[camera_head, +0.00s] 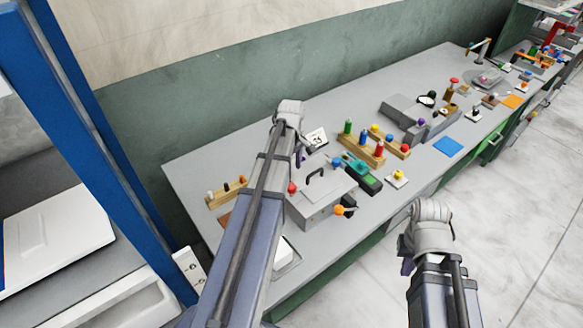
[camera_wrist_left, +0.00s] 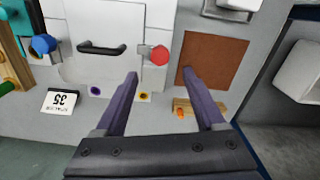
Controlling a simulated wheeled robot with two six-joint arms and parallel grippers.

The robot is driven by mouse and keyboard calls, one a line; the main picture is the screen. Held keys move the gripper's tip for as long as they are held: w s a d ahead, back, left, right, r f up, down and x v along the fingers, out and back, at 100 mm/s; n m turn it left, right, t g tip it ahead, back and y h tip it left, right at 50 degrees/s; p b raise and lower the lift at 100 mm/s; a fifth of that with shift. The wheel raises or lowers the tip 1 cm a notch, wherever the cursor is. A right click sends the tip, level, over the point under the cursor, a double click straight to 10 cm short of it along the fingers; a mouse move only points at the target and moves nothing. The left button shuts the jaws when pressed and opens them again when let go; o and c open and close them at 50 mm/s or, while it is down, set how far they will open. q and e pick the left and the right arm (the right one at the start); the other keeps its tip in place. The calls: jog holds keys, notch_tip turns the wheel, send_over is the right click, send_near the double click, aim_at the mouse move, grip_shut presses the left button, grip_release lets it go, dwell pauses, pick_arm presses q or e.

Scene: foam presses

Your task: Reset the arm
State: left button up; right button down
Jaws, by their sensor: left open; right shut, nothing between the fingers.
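My left arm reaches over the workbench (camera_head: 375,95) in the head view, with its wrist near the back edge. My left gripper (camera_wrist_left: 160,76) is open in the left wrist view, its two dark purple fingers apart with nothing held. Below it are the grey box (camera_head: 320,208) with a black handle, a red knob (camera_wrist_left: 160,55) and a brown square (camera_wrist_left: 213,60). My right gripper (camera_head: 404,265) is in front of the bench, over the floor. It is shut and empty, and its fingers are mostly hidden by the wrist.
A wooden block with coloured pegs (camera_head: 362,150), a green device (camera_head: 364,178), a blue pad (camera_head: 447,147) and grey blocks (camera_head: 405,112) stand along the bench. A blue-framed rack (camera_head: 95,120) is on the left. The floor (camera_head: 500,215) at right is clear.

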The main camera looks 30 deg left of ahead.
dwell(0.4)
pick_arm(q)
jog(key=s+d+m, duration=0.5)
jog(key=d+m, duration=0.3)
jog(key=d, duration=0.2)
jog(key=s+d+m, duration=0.5)
jog(key=d+m, duration=0.2)
jog(key=d, duration=0.2)
jog(key=s+d+f+m+y+b, duration=0.1)
jog(key=s+d+f+m+b, duration=0.3)
jog(key=d+f+b, duration=0.6)
jog(key=shift+s+d+m, duration=0.4)
jog(key=shift+s+d, duration=0.35)
jog(key=shift+d, duration=0.05)
